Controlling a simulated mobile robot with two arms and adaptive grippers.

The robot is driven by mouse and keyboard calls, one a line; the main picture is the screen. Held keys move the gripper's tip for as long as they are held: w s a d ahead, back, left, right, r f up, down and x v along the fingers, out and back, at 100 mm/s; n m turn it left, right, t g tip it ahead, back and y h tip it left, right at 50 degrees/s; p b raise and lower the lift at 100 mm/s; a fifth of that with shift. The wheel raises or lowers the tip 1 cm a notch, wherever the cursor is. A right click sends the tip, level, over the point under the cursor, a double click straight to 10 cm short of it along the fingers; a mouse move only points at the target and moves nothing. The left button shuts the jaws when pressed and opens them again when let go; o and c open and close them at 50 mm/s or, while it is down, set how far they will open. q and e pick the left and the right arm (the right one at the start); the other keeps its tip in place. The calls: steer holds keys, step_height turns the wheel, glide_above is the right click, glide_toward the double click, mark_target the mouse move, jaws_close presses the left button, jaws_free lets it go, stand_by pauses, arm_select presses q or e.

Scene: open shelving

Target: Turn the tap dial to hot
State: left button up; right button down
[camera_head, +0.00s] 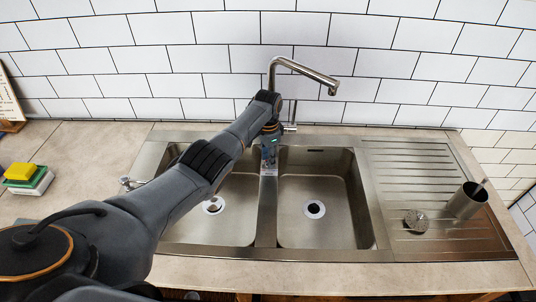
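The metal tap (305,70) stands behind the double sink, its spout bent over to the right. A small handle (290,128) sticks out to the right at the base of the tap; I take it to be the dial, and its setting cannot be made out. My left arm reaches from the lower left across the left basin. My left gripper (269,150) points down in front of the tap's base, near the handle. Its fingers are small and partly hidden, so I cannot tell whether they touch anything. My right gripper is out of view.
The sink has a left basin (230,225) and a right basin (330,225). On the ribbed drainer (410,165) are a metal cup (467,203) and a wire scourer (416,221). Stacked sponges (27,179) lie far left. A small metal fitting (130,183) sits at the sink's left edge.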

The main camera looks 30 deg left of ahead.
arm_select(q)
step_height(320, 180, up, 12)
stand_by(0.5)
stand_by(0.3)
